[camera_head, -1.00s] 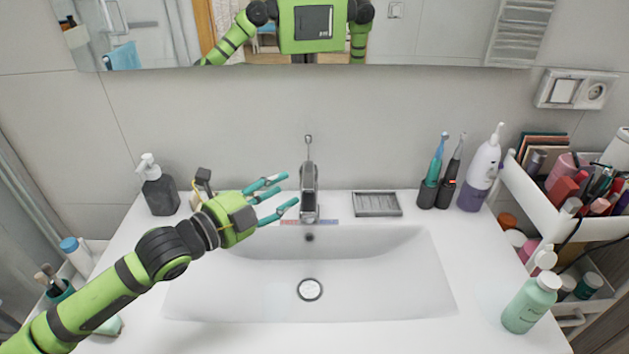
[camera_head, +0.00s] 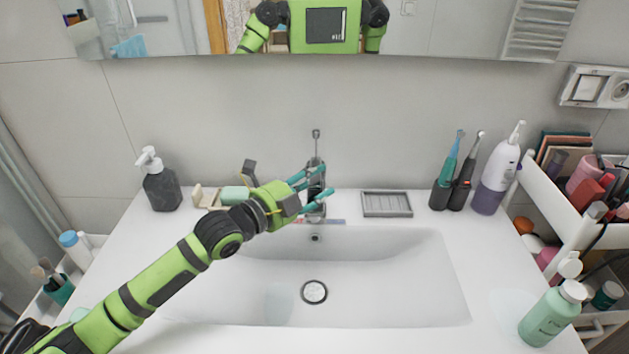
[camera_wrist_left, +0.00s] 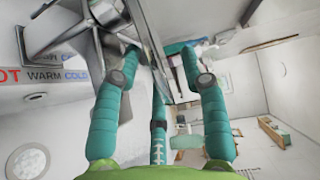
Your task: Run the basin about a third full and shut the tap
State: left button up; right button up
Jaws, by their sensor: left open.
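The white basin (camera_head: 400,285) is set in the counter, with its round drain (camera_head: 314,292) in plain view and no water that I can make out. The chrome tap (camera_head: 316,165) stands upright behind the basin. My left gripper (camera_head: 314,190) is at the tap, its teal fingers spread and open, overlapping the tap body in the head view. In the left wrist view the open fingers (camera_wrist_left: 160,75) lie on either side of the chrome tap (camera_wrist_left: 150,35); whether they touch it I cannot tell. A hot-warm-cold strip (camera_wrist_left: 40,76) shows beside the tap. My right gripper is not in view.
A dark soap dispenser (camera_head: 160,182) stands at the back left, near a teal soap bar (camera_head: 236,195). A grey soap dish (camera_head: 386,204), toothbrushes (camera_head: 455,178) and a purple-white bottle (camera_head: 498,172) stand right of the tap. A green bottle (camera_head: 552,315) stands at the front right.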

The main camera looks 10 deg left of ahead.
aim_at(314, 178)
pick_arm(q)
grip_shut()
jog(key=r+p, duration=0.1)
jog(key=p, duration=0.1)
jog(key=r+n+g+p, duration=0.1)
jog(key=p, duration=0.2)
jog(key=r+n+g+y+p, duration=0.1)
jog(key=p, duration=0.1)
jog(key=shift+w+a+r+p, duration=0.15)
jog(key=shift+w+r+p, duration=0.1)
jog(key=shift+w+p, duration=0.1)
jog(key=shift+w+n+g+p, duration=0.1)
jog(key=shift+n+g+p, duration=0.2)
jog(key=shift+g+p, duration=0.1)
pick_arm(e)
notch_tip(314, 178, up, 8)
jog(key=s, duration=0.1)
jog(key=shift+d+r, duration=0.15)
pick_arm(q)
jog(key=shift+f, duration=0.1)
grip_release()
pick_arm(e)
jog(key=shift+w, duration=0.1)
